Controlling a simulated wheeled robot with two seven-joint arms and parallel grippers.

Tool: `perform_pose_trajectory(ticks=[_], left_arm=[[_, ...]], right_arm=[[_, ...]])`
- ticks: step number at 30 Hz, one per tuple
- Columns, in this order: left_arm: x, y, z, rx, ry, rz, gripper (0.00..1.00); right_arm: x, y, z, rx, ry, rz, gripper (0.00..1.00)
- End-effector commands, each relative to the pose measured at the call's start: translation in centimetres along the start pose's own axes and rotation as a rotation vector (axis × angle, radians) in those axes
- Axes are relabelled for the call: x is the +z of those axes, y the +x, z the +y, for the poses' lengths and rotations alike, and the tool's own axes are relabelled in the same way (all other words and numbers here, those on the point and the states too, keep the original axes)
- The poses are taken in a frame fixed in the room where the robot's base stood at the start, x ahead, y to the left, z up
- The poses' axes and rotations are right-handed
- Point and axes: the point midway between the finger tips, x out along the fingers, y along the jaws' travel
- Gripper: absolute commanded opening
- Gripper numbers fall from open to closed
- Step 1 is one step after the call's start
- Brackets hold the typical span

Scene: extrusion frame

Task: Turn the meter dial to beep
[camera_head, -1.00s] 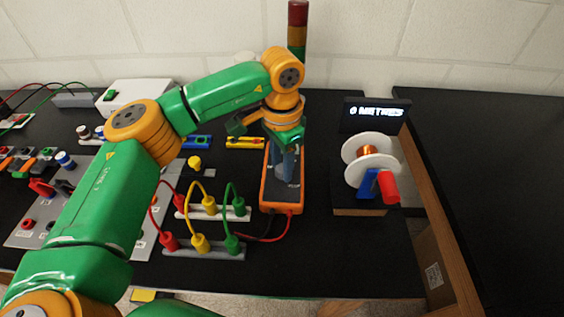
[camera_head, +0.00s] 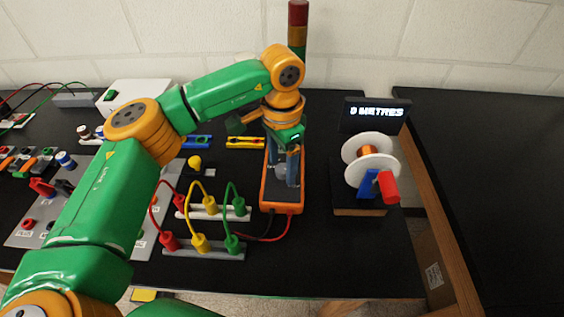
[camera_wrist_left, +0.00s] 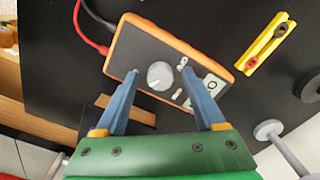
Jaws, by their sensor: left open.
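The meter (camera_head: 268,190) is an orange-rimmed dark box lying on the black bench in the head view. It also fills the middle of the left wrist view (camera_wrist_left: 140,45). Its round grey dial (camera_wrist_left: 160,75) lies between the fingers of my left gripper in the wrist view. My left gripper (camera_head: 285,180) is open, pointing down over the meter, with its two blue-grey fingers apart on either side of the dial. It also shows in the wrist view (camera_wrist_left: 158,88). I cannot tell whether the fingertips touch the meter face. The meter's small display (camera_wrist_left: 210,88) is partly covered by a finger. My right gripper is not in view.
Red and black leads run from the meter to posts with coloured plugs (camera_head: 203,249). A wire spool (camera_head: 370,170) with a lit display (camera_head: 376,113) stands to the right. A signal tower (camera_head: 298,30) rises behind. Bare bench lies between meter and spool.

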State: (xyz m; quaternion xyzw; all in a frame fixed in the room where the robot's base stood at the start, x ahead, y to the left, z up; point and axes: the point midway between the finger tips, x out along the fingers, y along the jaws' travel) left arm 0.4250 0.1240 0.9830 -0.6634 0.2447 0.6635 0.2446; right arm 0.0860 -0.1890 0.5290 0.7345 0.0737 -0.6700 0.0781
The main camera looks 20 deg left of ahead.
Motion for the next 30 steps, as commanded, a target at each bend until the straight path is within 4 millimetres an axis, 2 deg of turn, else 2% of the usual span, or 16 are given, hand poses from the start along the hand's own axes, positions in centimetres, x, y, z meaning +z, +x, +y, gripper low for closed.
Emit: perform_pose_trajectory(ticks=[4, 6, 9, 11, 23, 26, 30], left_arm=[[-0.1, -2.1, 0.0, -0.002, 0.0, 0.004, 0.71], [0.0, -4.7, 0.0, -0.001, 0.0, 0.001, 0.71], [0.0, -6.9, 0.0, 0.0, 0.0, 0.001, 0.71], [0.0, -7.4, 0.0, 0.0, 0.0, 0.001, 0.71], [0.0, -6.8, 0.0, 0.0, 0.0, 0.001, 0.71], [0.0, -8.2, 0.0, 0.0, 0.0, 0.001, 0.71], [0.0, -11.8, 0.0, 0.0, 0.0, 0.001, 0.71]], right_arm=[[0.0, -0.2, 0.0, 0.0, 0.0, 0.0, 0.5], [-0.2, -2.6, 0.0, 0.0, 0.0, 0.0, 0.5], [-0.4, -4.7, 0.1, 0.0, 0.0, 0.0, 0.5], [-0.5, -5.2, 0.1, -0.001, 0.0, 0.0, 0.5], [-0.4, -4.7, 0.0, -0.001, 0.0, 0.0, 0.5], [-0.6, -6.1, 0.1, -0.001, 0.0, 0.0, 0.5], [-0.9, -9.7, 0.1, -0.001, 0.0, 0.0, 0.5]])
